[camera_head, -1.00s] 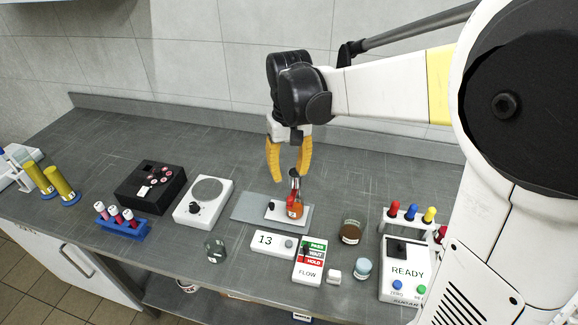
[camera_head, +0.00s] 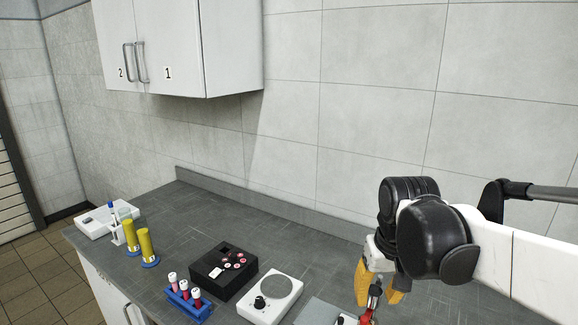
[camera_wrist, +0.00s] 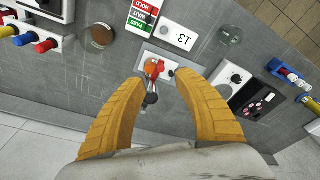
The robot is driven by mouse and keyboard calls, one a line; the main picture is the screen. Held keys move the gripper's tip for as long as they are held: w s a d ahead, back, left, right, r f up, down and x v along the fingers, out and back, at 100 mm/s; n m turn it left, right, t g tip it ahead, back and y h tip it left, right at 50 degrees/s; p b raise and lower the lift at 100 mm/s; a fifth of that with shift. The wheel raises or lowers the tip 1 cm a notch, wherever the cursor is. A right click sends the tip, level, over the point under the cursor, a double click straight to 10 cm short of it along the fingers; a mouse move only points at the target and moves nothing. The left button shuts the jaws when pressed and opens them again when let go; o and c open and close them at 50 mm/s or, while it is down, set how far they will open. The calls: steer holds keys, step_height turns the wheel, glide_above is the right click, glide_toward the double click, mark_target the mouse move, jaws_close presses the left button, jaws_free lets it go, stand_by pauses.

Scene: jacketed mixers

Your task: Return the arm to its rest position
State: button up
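My gripper (camera_wrist: 166,98) has two yellow fingers, spread apart with nothing between their tips in the wrist view. It hangs at the lower right of the head view (camera_head: 379,287), fingers pointing down. Past the fingertips stands the orange-red vessel (camera_wrist: 153,68) with a dark top, on a white mixer (camera_wrist: 155,59). In the head view only the vessel's top shows at the bottom edge, close to the fingers; the rest is cut off. I cannot tell the exact gap between fingers and vessel.
A white round-plate device (camera_head: 270,296), a black box (camera_head: 222,270) and a blue tube rack (camera_head: 187,303) stand on the grey bench. Yellow cylinders (camera_head: 147,245) are farther left. A wall cabinet (camera_head: 180,50) hangs at upper left. Bench along the back wall is clear.

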steer(key=s+f+t+b, duration=0.3)
steer(key=s+f+t, duration=0.1)
steer(key=s, duration=0.6)
steer(key=shift+s+f+t, duration=0.35)
steer(key=shift+t, duration=0.25)
